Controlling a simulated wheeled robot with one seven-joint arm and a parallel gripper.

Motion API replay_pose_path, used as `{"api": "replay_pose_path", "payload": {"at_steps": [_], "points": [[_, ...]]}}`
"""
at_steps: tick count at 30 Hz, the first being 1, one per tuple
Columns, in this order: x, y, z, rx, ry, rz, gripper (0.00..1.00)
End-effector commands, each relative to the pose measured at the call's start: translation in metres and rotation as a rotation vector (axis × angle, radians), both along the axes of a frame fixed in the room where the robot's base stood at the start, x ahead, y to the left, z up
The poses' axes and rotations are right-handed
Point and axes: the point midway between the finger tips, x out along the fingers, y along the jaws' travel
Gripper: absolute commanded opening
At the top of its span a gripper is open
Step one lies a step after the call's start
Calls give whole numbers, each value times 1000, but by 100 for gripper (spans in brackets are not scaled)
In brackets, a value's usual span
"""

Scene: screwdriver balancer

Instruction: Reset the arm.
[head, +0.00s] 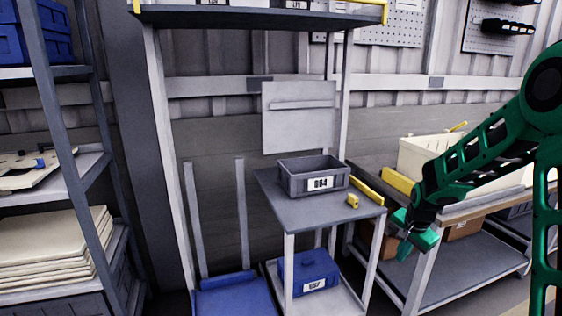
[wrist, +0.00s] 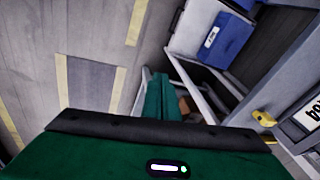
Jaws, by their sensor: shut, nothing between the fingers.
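My green and black arm comes in from the right in the head view. My gripper (head: 405,245) points down and left, just right of the small grey table (head: 265,188) and in front of the workbench (head: 420,270). It is shut and holds nothing. In the wrist view the green gripper (wrist: 160,100) shows at the centre, partly hidden by the dark edge of its own housing.
A grey bin labelled 064 (head: 314,178) and a yellow block (head: 352,201) sit on the small table. A blue case (head: 308,272) lies below. Shelving (head: 60,180) stands left. A cream bin (head: 425,155) is on the workbench. The floor (wrist: 90,45) looks clear in the wrist view.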

Motion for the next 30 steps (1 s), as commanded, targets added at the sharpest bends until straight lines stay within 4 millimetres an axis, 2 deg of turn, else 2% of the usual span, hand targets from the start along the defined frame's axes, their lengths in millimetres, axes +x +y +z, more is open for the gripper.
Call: {"api": "replay_pose_path", "payload": {"at_steps": [1, 6, 15, 24, 27, 30], "points": [[-16, -8, 16, -27, 12, 22, 0], [-78, -33, 55, -97, 79, 103, 0], [-195, -56, 109, -145, 188, 231, 0], [-315, -52, 135, -102, 261, 370, 0], [-349, -46, 136, -74, 275, 416, 0], [-374, -40, 136, -49, 281, 455, 0]]}}
